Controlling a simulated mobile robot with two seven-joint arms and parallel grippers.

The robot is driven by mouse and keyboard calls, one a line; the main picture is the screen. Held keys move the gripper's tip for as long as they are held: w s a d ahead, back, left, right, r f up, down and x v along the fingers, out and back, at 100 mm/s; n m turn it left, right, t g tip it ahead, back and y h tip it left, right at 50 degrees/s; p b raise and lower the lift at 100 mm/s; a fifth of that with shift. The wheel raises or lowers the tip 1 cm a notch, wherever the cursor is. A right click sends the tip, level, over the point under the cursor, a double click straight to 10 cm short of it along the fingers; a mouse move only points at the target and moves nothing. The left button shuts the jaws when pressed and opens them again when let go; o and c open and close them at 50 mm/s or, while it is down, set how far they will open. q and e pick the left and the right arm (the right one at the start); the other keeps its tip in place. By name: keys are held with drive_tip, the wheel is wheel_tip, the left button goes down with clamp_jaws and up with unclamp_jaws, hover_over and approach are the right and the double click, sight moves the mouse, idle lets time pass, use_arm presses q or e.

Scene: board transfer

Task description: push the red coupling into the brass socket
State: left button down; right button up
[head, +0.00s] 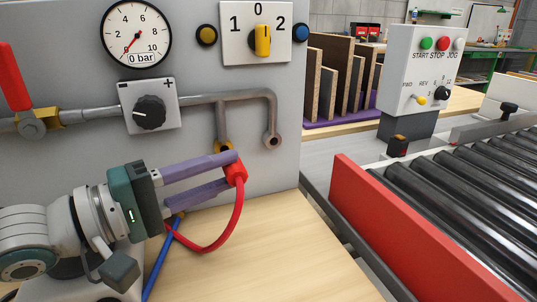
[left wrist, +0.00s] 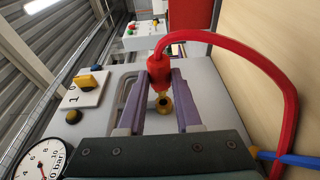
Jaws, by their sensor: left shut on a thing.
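The red coupling (head: 237,174) is between the purple fingertips of my left gripper (head: 229,171), which is shut on it. A red hose (head: 238,215) loops down from it. The brass socket (head: 222,146) is at a pipe's lower end on the grey panel, partly hidden by the upper finger. In the left wrist view, the coupling (left wrist: 158,69) is at the fingertips and the socket (left wrist: 164,105) shows between the fingers, with its dark opening visible. The coupling looks apart from the socket. My right gripper is not in view.
The grey panel (head: 80,170) carries a gauge (head: 135,34), a black knob (head: 149,112), a yellow switch (head: 262,41) and a second pipe end (head: 272,141). A blue hose (head: 161,252) runs below the gripper. The wooden bench (head: 270,250) is clear at right, beside a roller conveyor (head: 460,205).

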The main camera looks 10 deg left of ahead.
use_arm(q)
drive_tip(key=shift+w+a+b, duration=0.45)
drive_tip(key=shift+w+b, duration=0.2)
drive_tip(key=shift+b, duration=0.1)
drive_tip(key=shift+w+a+b, duration=0.45)
drive_tip(key=shift+w+b, duration=0.15)
drive_tip(key=shift+b, duration=0.1)
drive_tip(key=c, duration=0.5)
unclamp_jaws()
drive_tip(key=v, duration=1)
drive_tip(key=shift+w, duration=0.1)
